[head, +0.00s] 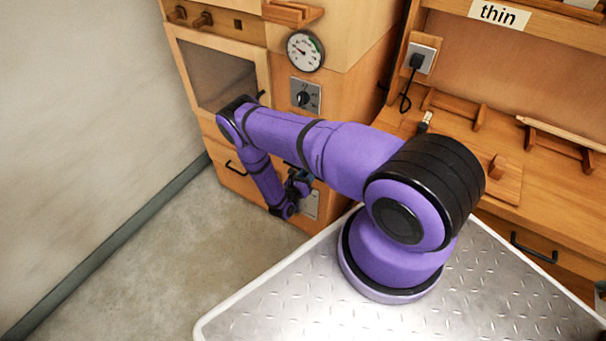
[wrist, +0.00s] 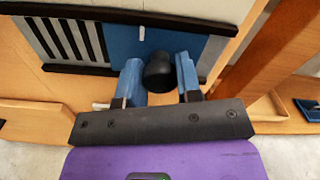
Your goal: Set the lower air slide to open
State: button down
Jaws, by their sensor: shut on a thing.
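The lower air slide (wrist: 203,46) is a blue-grey plate between two dark rails in the wrist view. A black round knob (wrist: 158,70) stands out from it, with a short white mark on the plate just above. My gripper (wrist: 158,80) is shut on this knob, one blue finger on either side. Striped vent slots (wrist: 62,40) show uncovered left of the plate. In the head view my gripper (head: 298,183) is low at the front of the wooden cabinet, and my arm hides most of the slide there. A grey plate (head: 311,204) shows beside it.
The cabinet has a dark window door (head: 215,75), a round gauge (head: 304,50) and a dial switch (head: 305,97) above the gripper. A wooden post (wrist: 245,50) stands right of the slide. A workbench (head: 560,170) is on the right. Floor (head: 190,255) is clear at left.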

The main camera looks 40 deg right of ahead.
jog(key=shift+s+d+f, duration=0.1)
jog(key=shift+s, duration=0.2)
jog(key=c, duration=0.8)
grip_release()
jog(key=v, duration=1)
jog(key=shift+s+a, duration=0.1)
jog(key=shift+a, duration=0.3)
